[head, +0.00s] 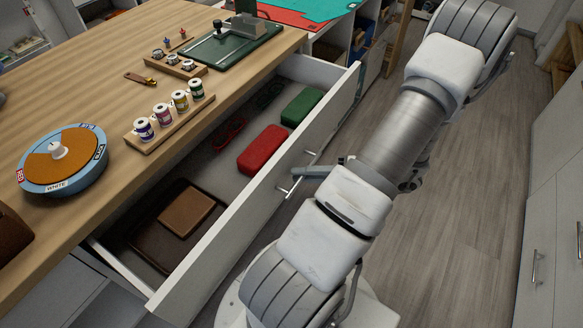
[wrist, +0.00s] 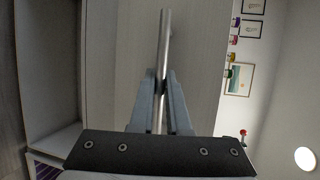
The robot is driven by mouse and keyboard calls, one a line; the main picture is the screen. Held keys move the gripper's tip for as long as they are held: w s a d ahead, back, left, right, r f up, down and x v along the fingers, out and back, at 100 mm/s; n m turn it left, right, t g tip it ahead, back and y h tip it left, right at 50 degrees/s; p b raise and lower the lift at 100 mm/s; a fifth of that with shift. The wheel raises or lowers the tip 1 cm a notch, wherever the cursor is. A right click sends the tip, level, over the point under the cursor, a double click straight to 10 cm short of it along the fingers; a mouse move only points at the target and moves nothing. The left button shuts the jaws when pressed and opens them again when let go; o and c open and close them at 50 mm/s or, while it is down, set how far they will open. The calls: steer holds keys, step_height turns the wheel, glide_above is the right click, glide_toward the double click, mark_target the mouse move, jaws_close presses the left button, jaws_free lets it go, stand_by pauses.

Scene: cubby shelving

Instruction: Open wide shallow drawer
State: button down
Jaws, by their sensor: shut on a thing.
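The wide shallow drawer (head: 240,208) is pulled out from under the wooden worktop in the head view, with its inside showing. Its metal bar handle (head: 298,174) is on the outer face. My gripper (head: 300,171) is at the handle, its fingers partly hidden by my arm. In the wrist view my gripper (wrist: 161,98) is shut on the bar handle (wrist: 165,45), which runs up between the two fingers. The pale drawer front (wrist: 115,50) fills the area behind. Inside the drawer lie a red case (head: 262,150), a green case (head: 302,107) and a brown tray (head: 160,240).
The worktop (head: 110,95) carries a round turntable (head: 63,160), a rack of several spools (head: 170,115) and a green cutting board (head: 232,45). Grey floor (head: 450,200) is clear right of my arm. Cabinets (head: 555,200) stand at the right edge.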

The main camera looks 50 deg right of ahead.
steer(key=shift+s+d, duration=0.15)
steer(key=shift+s, duration=0.7)
steer(key=c, duration=1.2)
jaws_free()
steer(key=shift+o, duration=0.2)
steer(key=p+v, duration=0.2)
steer(key=v, duration=1.5)
steer(key=shift+s, duration=0.2)
steer(key=shift+r, duration=0.1)
